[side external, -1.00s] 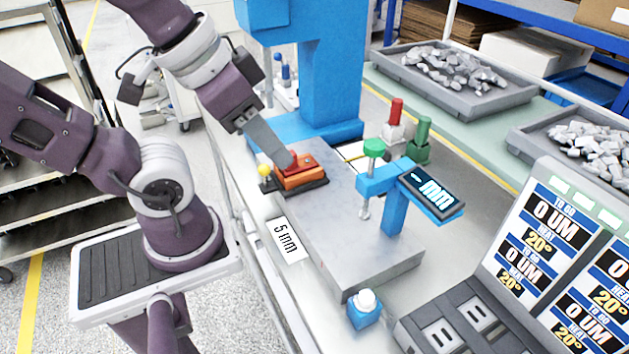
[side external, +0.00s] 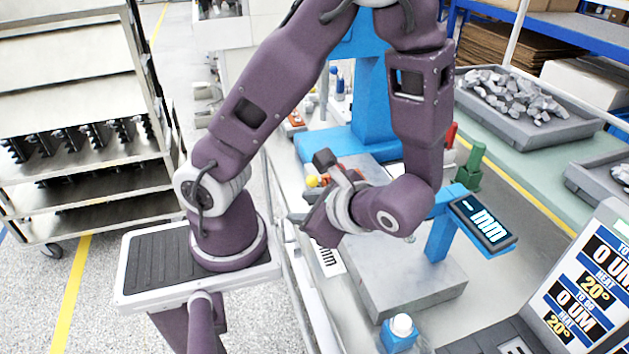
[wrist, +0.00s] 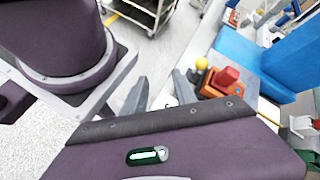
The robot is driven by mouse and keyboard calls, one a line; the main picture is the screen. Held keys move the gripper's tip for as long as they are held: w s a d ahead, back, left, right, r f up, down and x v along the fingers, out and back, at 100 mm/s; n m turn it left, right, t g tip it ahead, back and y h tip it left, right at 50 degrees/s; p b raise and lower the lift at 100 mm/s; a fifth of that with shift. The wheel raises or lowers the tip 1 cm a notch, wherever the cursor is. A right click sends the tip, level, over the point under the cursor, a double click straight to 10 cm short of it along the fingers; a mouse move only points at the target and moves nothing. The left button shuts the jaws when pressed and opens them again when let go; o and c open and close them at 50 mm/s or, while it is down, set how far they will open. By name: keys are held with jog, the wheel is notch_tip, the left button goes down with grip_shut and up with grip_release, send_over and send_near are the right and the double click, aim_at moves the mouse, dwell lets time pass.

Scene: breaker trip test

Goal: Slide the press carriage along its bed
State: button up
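The press carriage appears to be the orange-red block. In the wrist view the orange block (wrist: 209,84) and its red top (wrist: 228,75) sit right of my fingers, beside a yellow knob (wrist: 201,63). In the side view my arm mostly hides the block; a little red (side external: 352,163) and the yellow knob (side external: 312,181) show. The blue press (side external: 372,110) stands behind it. My gripper (wrist: 160,90) is open and empty, its two fingers apart. It also shows in the side view (side external: 312,222), near the bench edge. The bed under the block is mostly hidden.
A grey slab (side external: 425,290) carries a blue gauge stand with an "mm" display (side external: 482,222). A white-topped blue button box (side external: 400,335) stands in front. A green block (side external: 470,168) and a tray of grey pieces (side external: 525,105) are behind. A label card (side external: 328,258) lies on the bench.

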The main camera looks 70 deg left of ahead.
aim_at(313, 185)
jog(key=w+a+f+m+t+y, duration=0.1)
jog(key=m+t+y, duration=0.1)
jog(key=m, duration=0.1)
jog(key=w+a+f+m+t+y, duration=0.1)
jog(key=a+m+t+y, duration=0.1)
jog(key=m+y, duration=0.1)
jog(key=w+a+f+m+t+y, duration=0.1)
jog(key=m+t+y, duration=0.1)
jog(key=m, duration=0.1)
jog(key=shift+w+a+f+t+y, duration=0.25)
jog(key=shift+a+f+t+y, duration=0.05)
jog(key=shift+f+y, duration=0.1)
jog(key=a, duration=0.3)
jog(key=w+a, duration=0.1)
jog(key=a, duration=0.3)
jog(key=shift+w, duration=0.2)
jog(key=shift+d, duration=0.1)
grip_shut()
